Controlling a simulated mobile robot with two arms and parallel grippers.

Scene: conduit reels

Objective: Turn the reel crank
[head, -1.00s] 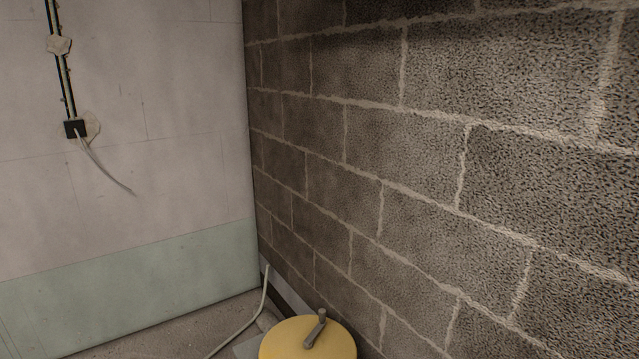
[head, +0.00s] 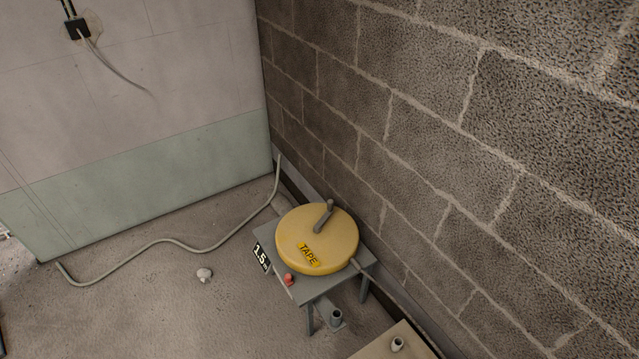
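A yellow round reel (head: 296,236) with a label reading "TAPE" sits on a small grey table (head: 314,289) against the block wall. Its grey crank (head: 323,218) lies across the top of the reel, with an upright knob at its far end. A thin grey tape or cable end comes out of the reel's right side. Neither of my grippers shows in the head view.
A red knob (head: 289,279) and a black "1.5" tag (head: 262,258) are at the table's left side. A pale cable (head: 170,241) snakes over the floor to the wall corner. A tan surface (head: 385,347) with a small fitting (head: 397,344) stands at the bottom.

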